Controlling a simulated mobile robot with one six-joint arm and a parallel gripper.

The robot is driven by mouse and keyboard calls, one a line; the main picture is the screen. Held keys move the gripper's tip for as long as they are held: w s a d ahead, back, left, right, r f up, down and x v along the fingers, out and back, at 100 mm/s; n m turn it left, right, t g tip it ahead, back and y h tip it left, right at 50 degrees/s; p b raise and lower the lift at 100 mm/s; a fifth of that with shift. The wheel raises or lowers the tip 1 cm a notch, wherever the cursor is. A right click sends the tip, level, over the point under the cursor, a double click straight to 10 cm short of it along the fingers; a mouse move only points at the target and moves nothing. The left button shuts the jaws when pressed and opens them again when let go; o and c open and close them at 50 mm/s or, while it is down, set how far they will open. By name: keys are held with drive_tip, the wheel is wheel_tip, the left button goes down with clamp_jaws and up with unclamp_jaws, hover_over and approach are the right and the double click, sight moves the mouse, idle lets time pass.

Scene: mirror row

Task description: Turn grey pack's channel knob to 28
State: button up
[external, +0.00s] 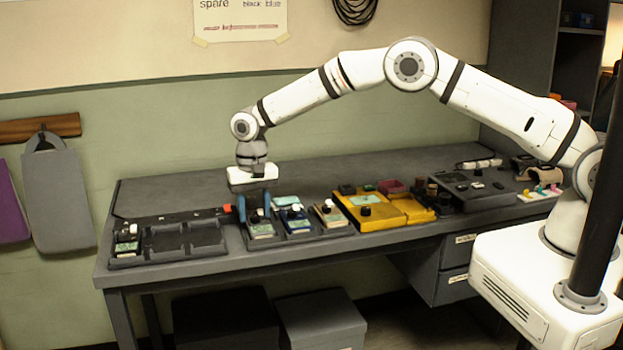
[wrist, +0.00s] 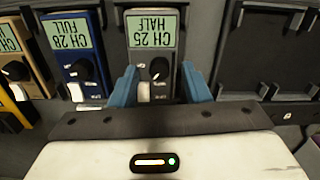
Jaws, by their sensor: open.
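The grey pack (wrist: 176,60) stands in the wrist view with an upside-down green display (wrist: 153,28) reading CH 25, HALF. Its black channel knob (wrist: 159,68) is below the display, beside a white stub (wrist: 143,92). My gripper (wrist: 161,78) is open, with one blue finger on each side of the pack around the knob. No contact shows. In the external view my gripper (external: 254,206) points down over the grey pack (external: 261,231); the knob is hard to make out there.
A blue pack (wrist: 85,68) marked FULL and a tan pack (wrist: 20,55) stand close beside it in the wrist view. Empty dark bays (wrist: 265,55) lie on the other side. A yellow unit (external: 377,212) and other gear line the bench (external: 180,182).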

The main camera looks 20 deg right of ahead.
drive_tip(key=shift+f, duration=0.15)
drive_tip(key=shift+c, duration=0.3)
clamp_jaws()
idle(0.3)
drive_tip(key=m+b, duration=0.2)
drive_tip(key=m, duration=0.1)
drive_tip(key=shift+f, duration=0.1)
drive_tip(key=shift+m+b, duration=1)
drive_tip(key=shift+m, duration=1.3)
